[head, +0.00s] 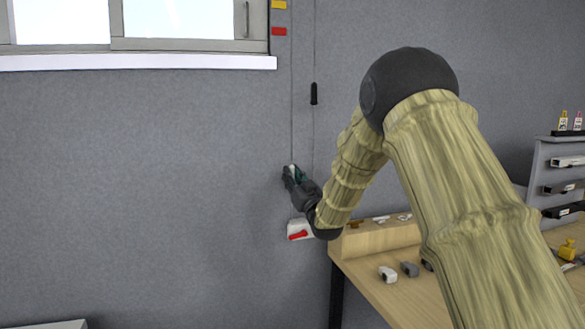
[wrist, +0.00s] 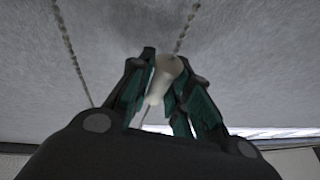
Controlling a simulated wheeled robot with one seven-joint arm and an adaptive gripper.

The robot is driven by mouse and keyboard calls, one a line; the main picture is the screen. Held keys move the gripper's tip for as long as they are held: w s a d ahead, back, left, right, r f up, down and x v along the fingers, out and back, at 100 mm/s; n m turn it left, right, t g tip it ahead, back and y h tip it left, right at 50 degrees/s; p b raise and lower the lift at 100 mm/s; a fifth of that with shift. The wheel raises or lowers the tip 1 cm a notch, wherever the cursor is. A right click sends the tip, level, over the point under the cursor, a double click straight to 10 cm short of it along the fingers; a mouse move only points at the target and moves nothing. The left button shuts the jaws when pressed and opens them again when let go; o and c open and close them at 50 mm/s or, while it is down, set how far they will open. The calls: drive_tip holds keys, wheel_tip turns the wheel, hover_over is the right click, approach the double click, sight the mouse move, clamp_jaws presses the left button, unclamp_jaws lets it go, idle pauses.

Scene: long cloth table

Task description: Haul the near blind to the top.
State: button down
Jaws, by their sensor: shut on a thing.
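My gripper (head: 296,175) is shut on a pale cord pull (wrist: 166,70), in front of the grey wall. In the wrist view my gripper (wrist: 160,100) has its green-padded fingers on both sides of this pull. The left cord (head: 292,100) runs straight up from my gripper and out of the picture. A yellow tag (head: 279,4) and a red tag (head: 279,31) are beside the left cord. No blind fabric can be made out.
A white wall fitting with a red lever (head: 299,234) is below my gripper. A window (head: 180,17) with a white sill (head: 140,62) is at upper left. A wooden table (head: 395,296) with small parts and a grey rack (head: 545,160) stand at right. The wall at left is clear.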

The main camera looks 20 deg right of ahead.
wheel_tip(320, 180, down, 8)
drive_tip(key=b, duration=0.3)
drive_tip(key=shift+f, duration=0.2)
drive_tip(key=c, duration=1.4)
unclamp_jaws()
drive_tip(key=shift+r, duration=0.35)
drive_tip(key=v, duration=1.2)
drive_tip(key=shift+s, duration=0.1)
